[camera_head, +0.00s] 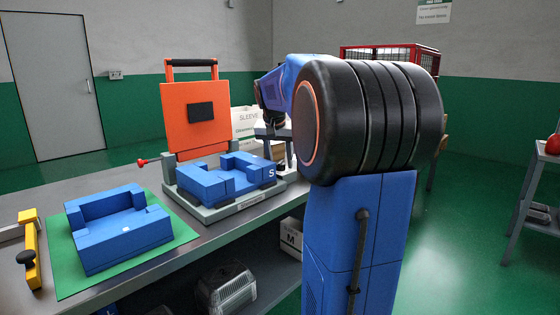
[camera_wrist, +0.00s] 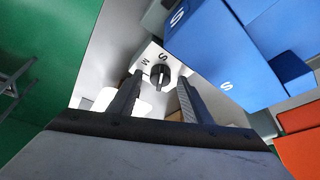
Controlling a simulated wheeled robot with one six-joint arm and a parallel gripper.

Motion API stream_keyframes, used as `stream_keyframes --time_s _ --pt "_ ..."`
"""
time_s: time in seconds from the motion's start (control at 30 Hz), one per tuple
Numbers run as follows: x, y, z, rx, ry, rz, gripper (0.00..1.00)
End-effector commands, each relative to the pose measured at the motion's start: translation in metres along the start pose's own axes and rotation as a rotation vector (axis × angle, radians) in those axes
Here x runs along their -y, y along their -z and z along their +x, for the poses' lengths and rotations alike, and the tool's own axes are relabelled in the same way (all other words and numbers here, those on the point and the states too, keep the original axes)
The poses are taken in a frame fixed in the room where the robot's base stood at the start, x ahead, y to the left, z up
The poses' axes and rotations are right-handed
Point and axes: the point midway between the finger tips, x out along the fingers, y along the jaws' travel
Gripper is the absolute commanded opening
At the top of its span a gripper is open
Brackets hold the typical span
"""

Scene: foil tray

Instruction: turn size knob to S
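The size knob (camera_wrist: 160,74) is small and black, on a pale panel (camera_wrist: 150,52) in the wrist view. The letters S and M are printed beside it, S nearer the blue block and M to its left. I cannot tell for sure which letter the knob points at. My gripper (camera_wrist: 160,80) is open, with one dark finger on each side of the knob in the picture. Gaps show between fingers and knob; I cannot tell the depth between them. In the head view my arm hides the knob, and the fingers are not clear.
A blue block marked S (camera_head: 212,185) sits in a grey fixture with a raised orange lid (camera_head: 188,95). It fills the wrist view's upper right (camera_wrist: 225,45). Another blue block (camera_head: 125,240) lies on a green mat (camera_head: 75,285). A yellow clamp (camera_head: 31,255) is at far left.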

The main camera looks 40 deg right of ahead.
Motion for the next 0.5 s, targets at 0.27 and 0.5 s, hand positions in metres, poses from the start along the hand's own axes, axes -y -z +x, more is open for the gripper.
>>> stream_keyframes --time_s 0.27,0.5 --pt "0.0 0.0 -0.001 -0.001 0.0 0.0 0.44" --pt "0.0 0.001 -0.028 -0.004 0.002 0.0 0.44"
